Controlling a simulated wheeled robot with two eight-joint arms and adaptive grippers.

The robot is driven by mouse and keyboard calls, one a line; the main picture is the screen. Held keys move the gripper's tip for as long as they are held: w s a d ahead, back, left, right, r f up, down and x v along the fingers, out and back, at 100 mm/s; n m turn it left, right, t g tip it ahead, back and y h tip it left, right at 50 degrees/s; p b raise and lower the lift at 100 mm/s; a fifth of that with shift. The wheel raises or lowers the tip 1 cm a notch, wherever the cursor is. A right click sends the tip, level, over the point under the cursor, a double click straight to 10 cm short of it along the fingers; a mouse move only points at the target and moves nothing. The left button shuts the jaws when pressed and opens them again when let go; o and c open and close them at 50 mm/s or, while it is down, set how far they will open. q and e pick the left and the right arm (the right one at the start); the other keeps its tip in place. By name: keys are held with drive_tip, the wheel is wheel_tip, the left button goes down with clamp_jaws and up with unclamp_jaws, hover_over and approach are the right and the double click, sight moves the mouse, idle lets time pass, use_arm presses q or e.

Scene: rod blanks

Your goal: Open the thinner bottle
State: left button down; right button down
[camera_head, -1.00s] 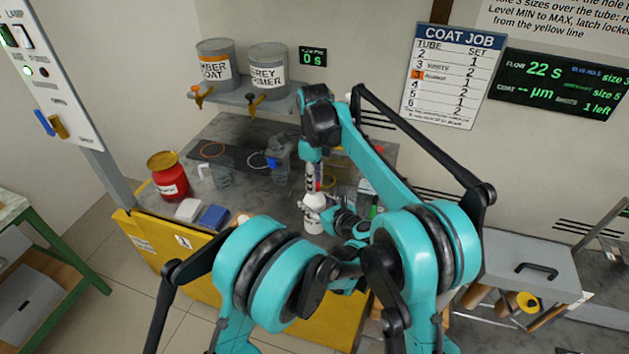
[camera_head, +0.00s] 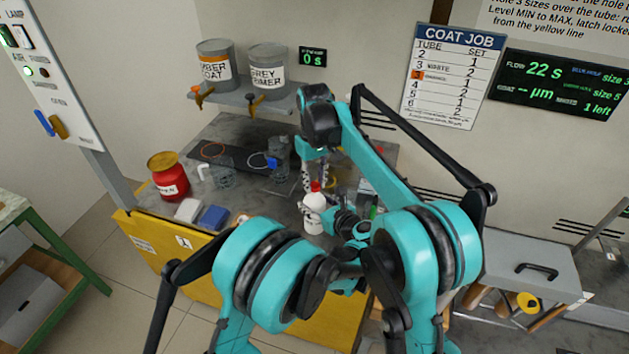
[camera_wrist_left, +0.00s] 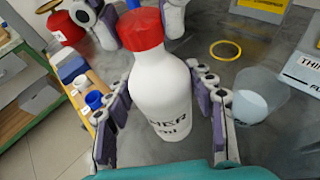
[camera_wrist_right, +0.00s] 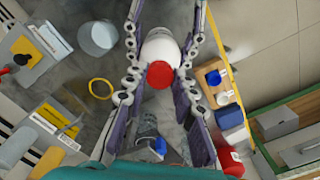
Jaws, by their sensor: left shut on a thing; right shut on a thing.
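The thinner bottle (camera_head: 314,215) is white with a red cap (camera_head: 316,187) and stands upright near the middle of the bench. Its cap is seated on the neck. My left gripper (camera_wrist_left: 160,85) is shut around the bottle's body, with purple pads on both sides of it. The body (camera_wrist_left: 160,95) and the cap (camera_wrist_left: 142,30) are large in the left wrist view. My right gripper (camera_wrist_right: 162,60) comes from above and behind, its fingers on either side of the bottle's top. The cap (camera_wrist_right: 160,75) shows between these fingers, and their exact contact with the bottle is unclear.
A red can (camera_head: 167,176), a blue block (camera_head: 214,217) and a white block (camera_head: 188,209) are on the bench's left. A clear cup (camera_wrist_left: 255,95) and a yellow ring (camera_wrist_left: 225,50) lie close to the bottle. Two paint tanks (camera_head: 267,70) stand on the shelf behind.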

drive_tip(key=n, duration=0.4)
drive_tip(key=shift+n, duration=0.4)
drive_tip(key=n, duration=1.1)
drive_tip(key=shift+n, duration=0.4)
drive_tip(key=n, duration=0.5)
drive_tip(key=shift+n, duration=0.3)
drive_tip(key=shift+r, duration=0.25)
drive_tip(key=shift+r, duration=0.95)
